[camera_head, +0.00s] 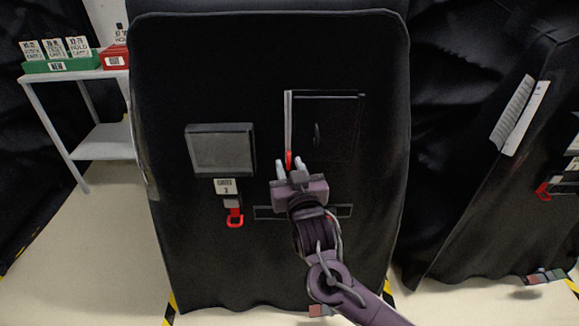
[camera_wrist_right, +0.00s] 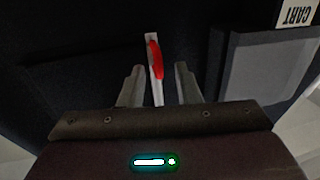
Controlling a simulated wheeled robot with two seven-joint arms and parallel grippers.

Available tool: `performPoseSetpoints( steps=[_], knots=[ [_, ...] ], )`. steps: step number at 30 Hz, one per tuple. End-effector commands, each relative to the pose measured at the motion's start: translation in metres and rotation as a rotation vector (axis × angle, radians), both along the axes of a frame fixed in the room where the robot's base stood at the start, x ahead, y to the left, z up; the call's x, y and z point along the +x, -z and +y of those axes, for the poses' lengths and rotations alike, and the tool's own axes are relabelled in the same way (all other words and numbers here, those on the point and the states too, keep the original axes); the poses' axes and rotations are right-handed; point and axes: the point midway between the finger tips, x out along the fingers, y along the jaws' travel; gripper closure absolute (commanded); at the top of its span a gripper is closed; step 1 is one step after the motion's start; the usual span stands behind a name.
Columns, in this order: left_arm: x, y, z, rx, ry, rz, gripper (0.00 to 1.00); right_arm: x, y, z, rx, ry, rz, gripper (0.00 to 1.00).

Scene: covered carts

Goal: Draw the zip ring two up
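The zip ring (camera_head: 289,158) is a small red pull on the pale vertical zip line (camera_head: 288,115), at the left edge of a dark flap on the black cart cover. In the head view it shows just above the fingers of my right gripper (camera_head: 290,167). In the right wrist view the red ring (camera_wrist_right: 155,60) lies ahead of and between the two fingertips (camera_wrist_right: 158,80), with gaps on both sides. The right gripper is open, and I see no contact with the ring. My left gripper is not in view.
A grey window panel (camera_head: 221,149) sits left of the zip. Below it a label (camera_head: 227,186) and a red buckle (camera_head: 235,217) hang on the cover. A white side table (camera_head: 98,141) with card boxes stands left. Another covered cart (camera_head: 470,130) stands right.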

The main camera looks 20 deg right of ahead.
Motion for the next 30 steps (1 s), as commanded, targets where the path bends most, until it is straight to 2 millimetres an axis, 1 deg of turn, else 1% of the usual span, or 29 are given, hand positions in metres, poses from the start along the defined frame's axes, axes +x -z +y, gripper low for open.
performPoseSetpoints(
  steps=[3,8,9,15,16,24,27,28,29,30],
  knots=[
    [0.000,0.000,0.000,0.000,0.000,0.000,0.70,0.003,0.000,0.000,0.000,0.000,0.000,0.70],
    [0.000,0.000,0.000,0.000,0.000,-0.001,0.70,0.003,0.000,0.000,0.000,0.000,0.001,0.70],
    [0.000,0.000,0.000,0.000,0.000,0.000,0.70,0.003,0.000,0.000,0.000,0.000,0.001,0.71],
    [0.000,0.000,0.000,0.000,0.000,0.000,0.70,0.003,0.000,0.000,0.000,0.000,0.001,0.98],
    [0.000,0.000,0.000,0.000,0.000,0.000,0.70,0.003,0.000,0.000,0.000,0.000,0.001,1.00],
    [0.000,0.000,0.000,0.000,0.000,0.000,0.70,0.003,0.000,0.000,-0.001,0.000,0.001,1.00],
    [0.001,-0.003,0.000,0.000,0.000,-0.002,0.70,0.003,-0.003,0.000,0.000,0.000,0.001,1.00],
    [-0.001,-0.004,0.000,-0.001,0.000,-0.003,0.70,0.003,-0.005,0.000,0.000,0.000,0.001,1.00],
    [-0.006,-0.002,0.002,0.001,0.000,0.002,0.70,0.003,-0.008,0.000,0.000,0.000,0.001,1.00],
    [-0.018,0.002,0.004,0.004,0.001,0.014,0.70,0.003,-0.013,0.000,0.000,0.000,0.001,1.00]
  ],
)
